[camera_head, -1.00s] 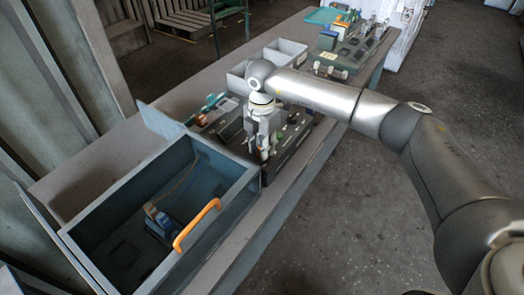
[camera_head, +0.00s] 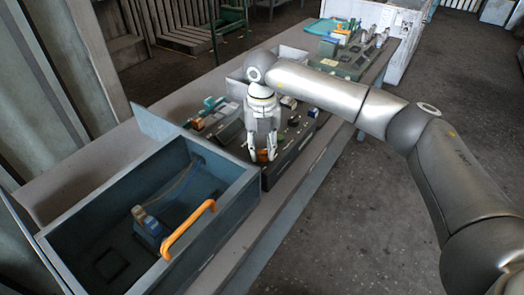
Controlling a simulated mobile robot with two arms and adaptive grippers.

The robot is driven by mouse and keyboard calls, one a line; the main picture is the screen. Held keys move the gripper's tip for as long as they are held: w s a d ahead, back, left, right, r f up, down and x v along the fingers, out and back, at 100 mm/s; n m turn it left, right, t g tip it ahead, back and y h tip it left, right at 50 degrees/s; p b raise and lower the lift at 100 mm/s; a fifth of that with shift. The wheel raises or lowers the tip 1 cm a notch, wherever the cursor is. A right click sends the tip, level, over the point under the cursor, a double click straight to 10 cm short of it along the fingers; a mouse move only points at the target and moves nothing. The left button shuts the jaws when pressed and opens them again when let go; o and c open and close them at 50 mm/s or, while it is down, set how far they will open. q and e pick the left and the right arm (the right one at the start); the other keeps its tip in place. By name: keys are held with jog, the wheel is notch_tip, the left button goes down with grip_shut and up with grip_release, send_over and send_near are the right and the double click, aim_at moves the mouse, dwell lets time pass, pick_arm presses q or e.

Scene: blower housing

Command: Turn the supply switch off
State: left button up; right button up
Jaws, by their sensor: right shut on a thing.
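A dark control panel box (camera_head: 291,160) stands on the bench just beyond the open blue-grey box. Several small switches and knobs sit on its top. My right gripper (camera_head: 262,156) points down over the near left end of this panel, its fingertips low at the panel top. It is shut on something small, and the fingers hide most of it. I take this to be the supply switch, but its position cannot be made out. My left gripper is not in view.
The open blue-grey box (camera_head: 232,208) with an orange handle (camera_head: 187,229) fills the near end of the bench. A blue device (camera_head: 150,226) lies inside it. Small parts (camera_head: 212,105) lie behind the panel. More equipment stands at the far end. The floor at right is clear.

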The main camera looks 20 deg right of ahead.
aim_at(262, 150)
jog(key=shift+r+n, duration=0.1)
jog(key=shift+n, duration=0.5)
jog(key=o, duration=1.1)
jog(key=shift+c, duration=0.2)
notch_tip(262, 150, up, 12)
